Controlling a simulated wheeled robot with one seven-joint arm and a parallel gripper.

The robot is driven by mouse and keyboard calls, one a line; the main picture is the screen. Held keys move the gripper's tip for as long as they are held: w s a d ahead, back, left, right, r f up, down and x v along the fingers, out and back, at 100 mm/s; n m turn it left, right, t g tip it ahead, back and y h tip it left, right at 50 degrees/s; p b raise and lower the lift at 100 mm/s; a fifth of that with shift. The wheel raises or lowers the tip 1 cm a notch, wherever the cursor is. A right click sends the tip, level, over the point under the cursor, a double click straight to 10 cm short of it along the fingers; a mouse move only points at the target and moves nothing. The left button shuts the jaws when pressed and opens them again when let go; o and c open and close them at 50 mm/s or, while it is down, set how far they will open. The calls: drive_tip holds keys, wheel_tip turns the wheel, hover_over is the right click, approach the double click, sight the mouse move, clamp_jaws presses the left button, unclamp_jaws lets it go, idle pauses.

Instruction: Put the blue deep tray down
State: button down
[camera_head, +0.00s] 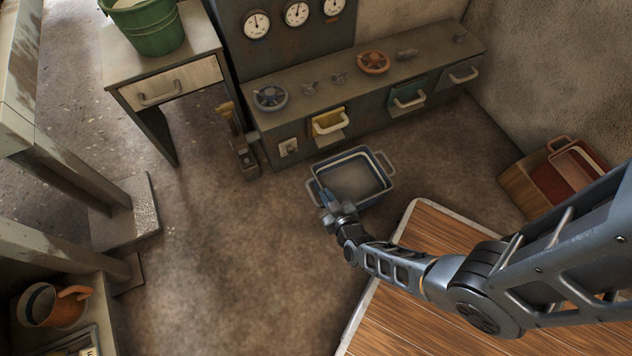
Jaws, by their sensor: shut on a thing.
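The blue deep tray (374,157) is a rectangular blue-grey tray with a pale inside and a loop handle at each short end. It shows right of the picture's centre, in front of the low console. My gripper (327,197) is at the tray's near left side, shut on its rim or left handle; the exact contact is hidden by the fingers. The tray looks roughly level. I cannot tell whether its underside touches the floor.
A console (300,140) with handwheels and pull handles stands behind the tray. A wooden-topped platform (430,240) lies in front. A box with a red tray (575,170) is at right. A green bucket (150,28) stands on a side table. Floor (230,250) at left is clear.

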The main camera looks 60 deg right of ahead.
sight(320, 186)
drive_tip(key=b+x, duration=0.1)
drive_tip(key=x, duration=0.2)
drive_tip(key=shift+w+d+f, duration=0.1)
drive_tip(key=shift+w+f, duration=0.1)
drive_tip(key=shift+f, duration=0.05)
drive_tip(key=shift+w+d, duration=0.45)
drive_tip(key=shift+w, duration=0.2)
drive_tip(key=b+x, duration=0.2)
drive_tip(key=x, duration=0.1)
drive_tip(key=shift+w+d+b, duration=0.15)
drive_tip(key=shift+b, duration=0.2)
drive_tip(key=c, duration=1.3)
unclamp_jaws()
drive_tip(key=shift+o, duration=0.2)
drive_tip(key=shift+r, duration=0.1)
